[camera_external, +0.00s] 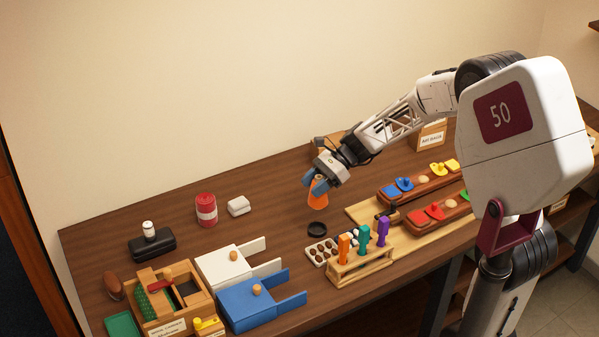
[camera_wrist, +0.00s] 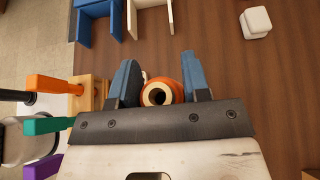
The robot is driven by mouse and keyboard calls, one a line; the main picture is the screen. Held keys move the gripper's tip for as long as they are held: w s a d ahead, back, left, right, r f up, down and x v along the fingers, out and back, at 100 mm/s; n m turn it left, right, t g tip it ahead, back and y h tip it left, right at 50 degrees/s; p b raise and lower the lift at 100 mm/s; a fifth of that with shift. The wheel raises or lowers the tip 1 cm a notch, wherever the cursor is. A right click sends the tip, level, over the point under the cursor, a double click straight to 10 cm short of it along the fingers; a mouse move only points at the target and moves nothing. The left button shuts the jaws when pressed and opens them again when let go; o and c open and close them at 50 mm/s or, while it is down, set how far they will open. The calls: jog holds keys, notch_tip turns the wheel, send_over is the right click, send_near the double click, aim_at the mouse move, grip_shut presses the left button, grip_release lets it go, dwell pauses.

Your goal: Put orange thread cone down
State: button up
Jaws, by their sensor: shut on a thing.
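The orange thread cone (camera_external: 318,199) is between the blue fingers of my gripper (camera_external: 317,183), at the middle of the table. In the wrist view the cone (camera_wrist: 166,92) shows its round top with a dark hole, and my gripper (camera_wrist: 162,88) is shut on it from both sides. The cone looks upright. I cannot tell whether its base touches the table.
A wooden rack (camera_external: 361,264) with orange, teal and purple handles stands front right of the cone. White (camera_external: 231,266) and blue (camera_external: 247,304) box-like pieces lie front left. A red can (camera_external: 206,210) and white block (camera_external: 238,206) stand left.

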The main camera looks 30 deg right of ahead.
aim_at(310, 204)
jog(key=shift+f, duration=0.1)
jog(key=shift+f, duration=3.05)
jog(key=shift+f, duration=1.85)
jog(key=shift+f, duration=0.15)
jog(key=o, duration=1)
jog(key=shift+r, duration=0.2)
jog(key=shift+v, duration=5.95)
